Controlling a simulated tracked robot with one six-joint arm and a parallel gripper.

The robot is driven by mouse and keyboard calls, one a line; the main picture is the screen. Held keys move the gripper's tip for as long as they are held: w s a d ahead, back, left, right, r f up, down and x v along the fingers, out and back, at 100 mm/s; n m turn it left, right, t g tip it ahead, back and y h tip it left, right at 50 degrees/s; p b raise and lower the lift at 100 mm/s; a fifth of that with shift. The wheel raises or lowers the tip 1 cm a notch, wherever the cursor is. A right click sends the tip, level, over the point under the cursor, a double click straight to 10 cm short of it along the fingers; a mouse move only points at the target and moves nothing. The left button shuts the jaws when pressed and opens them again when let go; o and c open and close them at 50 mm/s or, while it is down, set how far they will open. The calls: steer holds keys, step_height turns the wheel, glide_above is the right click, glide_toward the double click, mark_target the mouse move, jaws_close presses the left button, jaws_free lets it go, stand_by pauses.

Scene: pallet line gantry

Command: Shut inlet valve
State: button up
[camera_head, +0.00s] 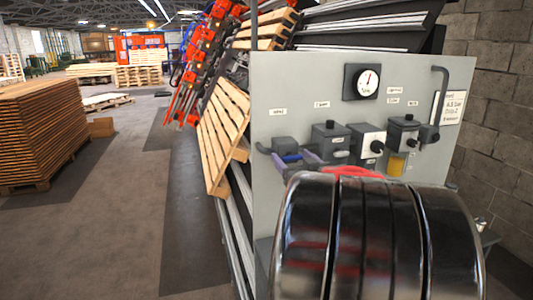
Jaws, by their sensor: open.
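The grey control panel (268,85) stands in front of me with a row of air fittings. The inlet valve (285,144) is the dark block at the row's left end, under a small label, with a pipe bending out to its left. A blue-purple bar shows just below the block; I cannot tell its exact position as a handle. My gripper (301,160) is close in front of the valve, its purplish fingers partly seen and apart. Whether they touch the valve is unclear. My shiny arm link hides the lower panel and most of the gripper.
Right of the valve are a dark regulator block (331,137), a pale block with a black knob (367,141) and a unit with a yellow bowl (396,164). A round gauge (367,83) sits above. A tilted wooden pallet (222,135) is left of the panel; open floor lies farther left.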

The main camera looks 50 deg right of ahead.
mark_target(289, 156)
steer(key=x, duration=0.5)
steer(key=shift+c, duration=0.6)
steer(key=c, duration=0.9)
steer(key=shift+a, duration=0.25)
steer(key=shift+c, duration=0.2)
steer(key=shift+d, duration=0.1)
